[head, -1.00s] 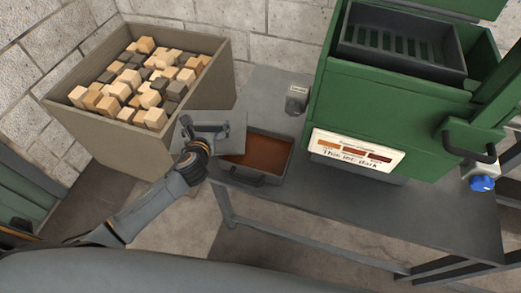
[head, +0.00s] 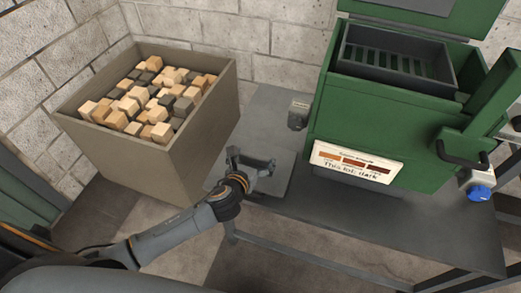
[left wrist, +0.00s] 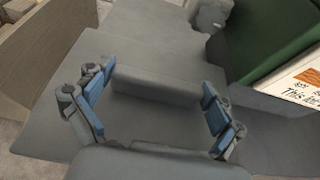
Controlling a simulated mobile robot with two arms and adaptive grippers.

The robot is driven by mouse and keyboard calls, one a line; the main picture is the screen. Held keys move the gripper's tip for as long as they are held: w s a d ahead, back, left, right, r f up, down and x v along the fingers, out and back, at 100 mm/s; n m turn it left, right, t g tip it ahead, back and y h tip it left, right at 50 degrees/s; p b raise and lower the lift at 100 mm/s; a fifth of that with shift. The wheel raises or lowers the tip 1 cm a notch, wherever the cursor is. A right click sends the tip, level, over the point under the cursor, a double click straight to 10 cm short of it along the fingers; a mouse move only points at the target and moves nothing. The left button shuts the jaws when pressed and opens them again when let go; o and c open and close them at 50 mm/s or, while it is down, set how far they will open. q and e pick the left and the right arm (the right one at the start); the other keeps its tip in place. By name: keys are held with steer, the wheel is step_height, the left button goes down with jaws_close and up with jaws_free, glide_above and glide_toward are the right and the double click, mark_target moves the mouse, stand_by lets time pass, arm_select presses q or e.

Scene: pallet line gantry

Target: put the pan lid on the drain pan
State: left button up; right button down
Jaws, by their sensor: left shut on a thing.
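The pan lid (head: 281,182) is a flat grey plate, held level at the front left of the table. My left gripper (head: 252,164) is over it and shut on its raised handle. In the left wrist view the lid (left wrist: 150,112) lies between the two blue-padded fingers of the left gripper (left wrist: 157,108). The drain pan is hidden under the lid and gripper in the head view. I cannot tell whether the lid touches the pan's rim. My right gripper is not in view.
A bin (head: 205,135) full of wooden and dark blocks stands at the left. A green machine (head: 400,125) with a slotted tray and a label (head: 352,161) stands on the grey table (head: 400,225). A blue knob (head: 480,192) is at its right. The front table strip is clear.

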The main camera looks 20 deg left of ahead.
mark_target(261, 150)
arm_select(q)
steer(key=w, duration=0.5)
steer(key=shift+w+d, duration=0.1)
steer(key=shift+w, duration=0.05)
steer(key=shift+f, duration=1.75)
steer(key=shift+f+b, duration=0.45)
steer(key=shift+b, duration=0.05)
steer(key=o, duration=0.9)
steer(key=shift+f, duration=0.1)
steer(key=shift+c, duration=0.2)
steer(key=shift+o, duration=0.2)
